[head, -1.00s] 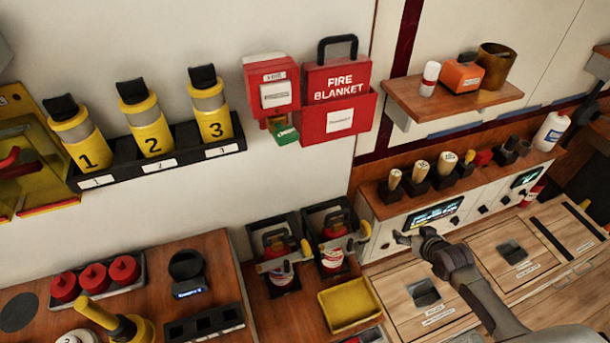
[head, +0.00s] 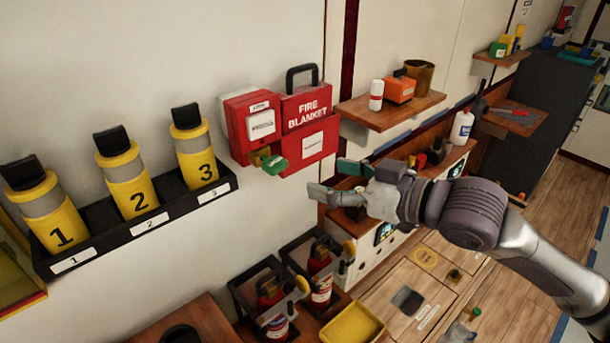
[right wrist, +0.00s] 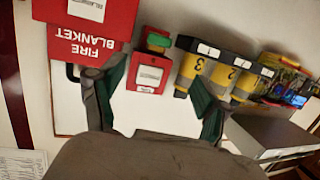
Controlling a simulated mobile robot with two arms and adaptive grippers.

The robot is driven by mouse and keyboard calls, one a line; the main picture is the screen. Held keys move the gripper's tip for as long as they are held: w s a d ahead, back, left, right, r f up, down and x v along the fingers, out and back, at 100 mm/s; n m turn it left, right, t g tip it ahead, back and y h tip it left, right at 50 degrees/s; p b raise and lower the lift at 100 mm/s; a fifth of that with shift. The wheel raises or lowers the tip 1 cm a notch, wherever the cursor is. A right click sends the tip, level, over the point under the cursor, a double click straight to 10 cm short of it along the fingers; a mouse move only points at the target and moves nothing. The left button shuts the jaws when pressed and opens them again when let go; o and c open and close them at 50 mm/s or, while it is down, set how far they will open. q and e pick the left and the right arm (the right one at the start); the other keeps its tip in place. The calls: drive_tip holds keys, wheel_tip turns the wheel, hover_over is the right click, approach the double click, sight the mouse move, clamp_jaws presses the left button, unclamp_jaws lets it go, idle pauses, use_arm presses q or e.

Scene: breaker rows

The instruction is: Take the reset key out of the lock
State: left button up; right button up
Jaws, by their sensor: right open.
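The reset key has a green head (head: 275,165) and sits at the underside of the red alarm box (head: 250,125) on the wall; a small yellowish piece shows beside it, probably the lock. My right gripper (head: 335,182) is open and empty, to the right of the key and slightly lower in the head view, apart from it. In the right wrist view, the picture is upside down: the green key head (right wrist: 158,41) and the red box (right wrist: 150,75) show between my two spread fingers. The key's shaft is too small to make out. My left gripper is in no view.
The red fire blanket case (head: 308,130) hangs right beside the alarm box. The rack of numbered yellow cylinders (head: 150,228) is to the left. A wooden shelf (head: 415,108) juts out above my right gripper. Small extinguishers (head: 320,290) stand below; the wall between is clear.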

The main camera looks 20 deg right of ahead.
sight(280, 165)
drive_tip(key=p+x, duration=0.4)
drive_tip(key=x, duration=0.8)
drive_tip(key=shift+w+d+p, duration=0.1)
drive_tip(key=shift+w+p, duration=0.25)
drive_tip(key=shift+w+a+f, duration=0.15)
drive_tip(key=shift+w+a, duration=0.15)
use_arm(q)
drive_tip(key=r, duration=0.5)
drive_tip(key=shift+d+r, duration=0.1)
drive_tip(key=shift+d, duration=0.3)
use_arm(e)
drive_tip(key=c, duration=1.2)
drive_tip(key=shift+s+d, duration=0.1)
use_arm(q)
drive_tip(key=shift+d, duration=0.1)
use_arm(e)
drive_tip(key=shift+s, duration=0.1)
use_arm(q)
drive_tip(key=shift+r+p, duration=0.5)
drive_tip(key=shift+p, duration=0.05)
use_arm(e)
drive_tip(key=shift+s+d, duration=0.3)
drive_tip(key=shift+s, duration=0.4)
drive_tip(key=shift+s+d, duration=0.3)
drive_tip(key=shift+s, duration=0.4)
drive_tip(key=shift+s+d, duration=0.3)
drive_tip(key=shift+s, duration=0.4)
